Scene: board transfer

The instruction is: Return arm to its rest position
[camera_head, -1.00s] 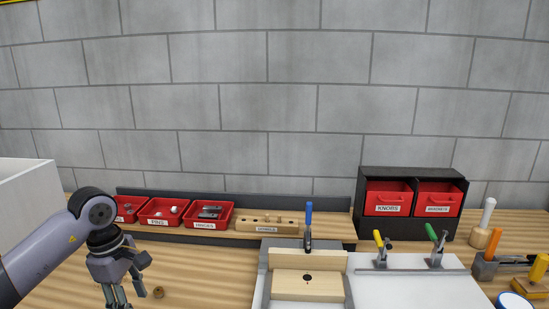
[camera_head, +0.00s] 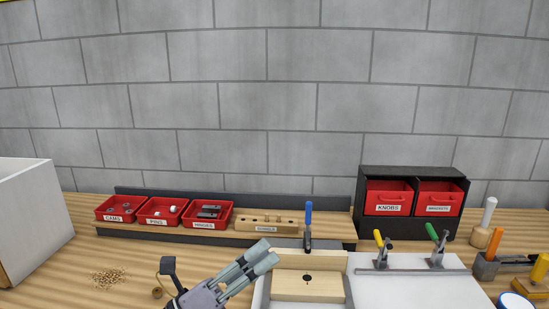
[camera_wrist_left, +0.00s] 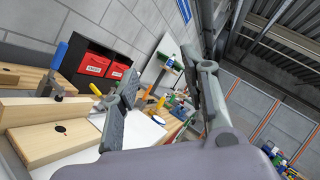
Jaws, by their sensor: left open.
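My left gripper (camera_head: 258,258) is at the bottom of the head view, left of the centre. Its fingers point up and to the right, close to the left edge of the clamped wooden board (camera_head: 308,287). It is open and nothing is between its fingers. In the left wrist view the gripper (camera_wrist_left: 165,90) shows two spread grey fingers, with the bench and wall beyond them. The board (camera_wrist_left: 62,142) also shows there at the left. My left forearm is mostly out of the head view. My right gripper is not in view.
Red bins (camera_head: 162,211) and a wooden dowel block (camera_head: 267,223) line the back of the bench. A blue-handled clamp (camera_head: 308,225) stands behind the board. A black cabinet (camera_head: 362,200) with red drawers is at the right. A white box (camera_head: 35,215) is at the left, near wood shavings (camera_head: 108,279).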

